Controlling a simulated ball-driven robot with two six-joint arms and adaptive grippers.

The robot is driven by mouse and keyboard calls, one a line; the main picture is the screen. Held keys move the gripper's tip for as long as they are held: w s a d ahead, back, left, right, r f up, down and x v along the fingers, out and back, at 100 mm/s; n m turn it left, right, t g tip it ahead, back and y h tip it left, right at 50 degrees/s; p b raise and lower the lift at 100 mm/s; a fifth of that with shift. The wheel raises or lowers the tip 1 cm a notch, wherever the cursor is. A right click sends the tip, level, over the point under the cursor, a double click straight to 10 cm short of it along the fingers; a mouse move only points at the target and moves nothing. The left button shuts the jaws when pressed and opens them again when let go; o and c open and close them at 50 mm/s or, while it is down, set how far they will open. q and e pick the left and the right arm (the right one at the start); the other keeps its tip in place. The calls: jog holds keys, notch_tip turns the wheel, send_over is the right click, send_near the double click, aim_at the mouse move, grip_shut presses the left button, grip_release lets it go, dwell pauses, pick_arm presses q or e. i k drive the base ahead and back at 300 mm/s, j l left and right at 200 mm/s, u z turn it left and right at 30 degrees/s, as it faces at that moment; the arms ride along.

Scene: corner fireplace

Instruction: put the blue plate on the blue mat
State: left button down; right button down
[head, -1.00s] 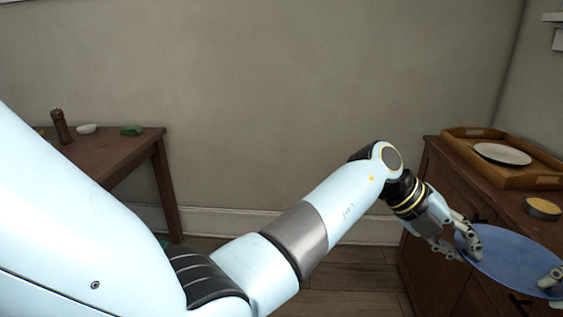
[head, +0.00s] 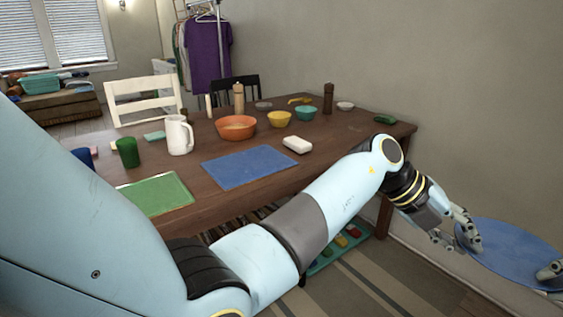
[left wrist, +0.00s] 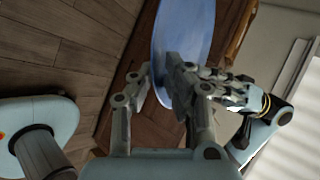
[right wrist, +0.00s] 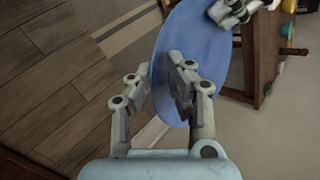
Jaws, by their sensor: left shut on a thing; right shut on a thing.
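The blue plate (head: 508,252) is held level in the air at the right of the head view, clear of the table. My left gripper (head: 456,236) is shut on its left rim. My right gripper (head: 552,272) is shut on its right rim, partly cut off by the picture edge. The plate also shows between the fingers in the left wrist view (left wrist: 185,30) and the right wrist view (right wrist: 195,50). The blue mat (head: 250,167) lies bare on the wooden table, left of the plate and beyond my left arm.
On the table (head: 225,197), a green mat (head: 155,194) lies left of the blue mat. A white pitcher (head: 179,136), orange bowl (head: 236,127) and white butter-dish-like block (head: 297,144) stand around it. A teal tray (head: 340,250) with colored items is low beneath the table edge.

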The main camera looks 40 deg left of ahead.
aim_at(237, 167)
jog(key=j+u, duration=0.15)
jog(key=u, duration=0.3)
jog(key=i+j+u, duration=0.15)
jog(key=u, duration=0.3)
jog(key=i+j+u, duration=0.1)
jog(key=u, duration=0.35)
jog(key=i+j, duration=0.6)
jog(key=i, duration=0.1)
